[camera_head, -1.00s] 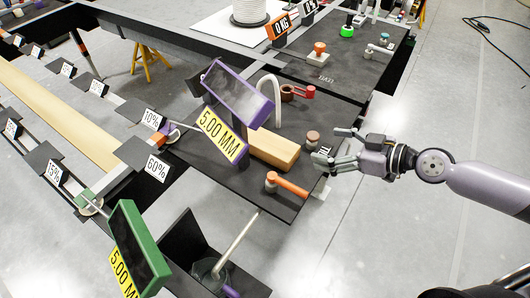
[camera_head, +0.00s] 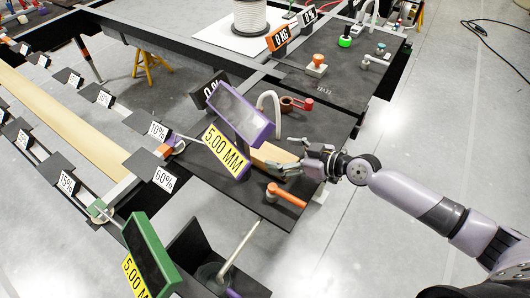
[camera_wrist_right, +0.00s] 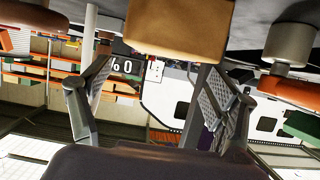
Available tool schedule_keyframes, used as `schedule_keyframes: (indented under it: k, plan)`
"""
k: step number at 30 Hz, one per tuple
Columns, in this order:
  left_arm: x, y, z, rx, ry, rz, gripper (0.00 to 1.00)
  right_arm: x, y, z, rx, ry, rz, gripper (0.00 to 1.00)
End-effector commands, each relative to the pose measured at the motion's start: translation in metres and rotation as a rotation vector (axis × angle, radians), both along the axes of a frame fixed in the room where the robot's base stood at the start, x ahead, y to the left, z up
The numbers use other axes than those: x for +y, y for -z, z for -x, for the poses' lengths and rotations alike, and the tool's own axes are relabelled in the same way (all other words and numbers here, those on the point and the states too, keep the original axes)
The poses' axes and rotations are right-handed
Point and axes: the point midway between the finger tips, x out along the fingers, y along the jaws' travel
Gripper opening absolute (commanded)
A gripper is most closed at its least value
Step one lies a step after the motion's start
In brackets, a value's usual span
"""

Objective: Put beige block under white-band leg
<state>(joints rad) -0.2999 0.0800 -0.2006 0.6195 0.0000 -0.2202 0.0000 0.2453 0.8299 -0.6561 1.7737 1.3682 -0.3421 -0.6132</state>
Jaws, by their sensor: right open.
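The beige block (camera_head: 268,153) lies on the dark board behind the purple-framed display. In the head view my right gripper (camera_head: 282,155) is at the block's right end and covers part of it. In the right wrist view the block (camera_wrist_right: 178,27) fills the top centre, ahead of the right gripper (camera_wrist_right: 158,75). Its two fingers stand apart on either side, with a gap below the block in the picture. I cannot see contact with the block. I cannot pick out a leg with a white band for certain. My left gripper is not in view.
The purple-framed display (camera_head: 240,110) with its 5.00 MM label stands close left of the block. An orange-handled lever (camera_head: 287,195) is just in front, and a curved white pipe (camera_head: 272,105) and red-handled valve (camera_head: 297,104) are behind. Grey floor right of the board is open.

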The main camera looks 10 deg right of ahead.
Motion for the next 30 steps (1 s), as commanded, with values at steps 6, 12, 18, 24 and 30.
schedule_keyframes:
  k: [6,12,18,24,30]
  plan:
    - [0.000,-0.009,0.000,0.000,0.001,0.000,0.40,0.014,0.008,-0.014,0.001,0.001,-0.003,0.82]
    - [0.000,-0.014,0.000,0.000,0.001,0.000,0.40,0.031,0.021,-0.031,-0.002,0.001,-0.001,0.82]
    - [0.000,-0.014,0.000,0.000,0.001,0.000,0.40,0.034,0.025,-0.034,-0.001,0.001,0.001,0.82]
    - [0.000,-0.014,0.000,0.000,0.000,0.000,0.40,0.034,0.025,-0.034,-0.001,0.001,0.001,0.76]
    - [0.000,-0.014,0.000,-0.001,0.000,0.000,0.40,0.034,0.025,-0.034,-0.001,0.001,0.001,0.62]
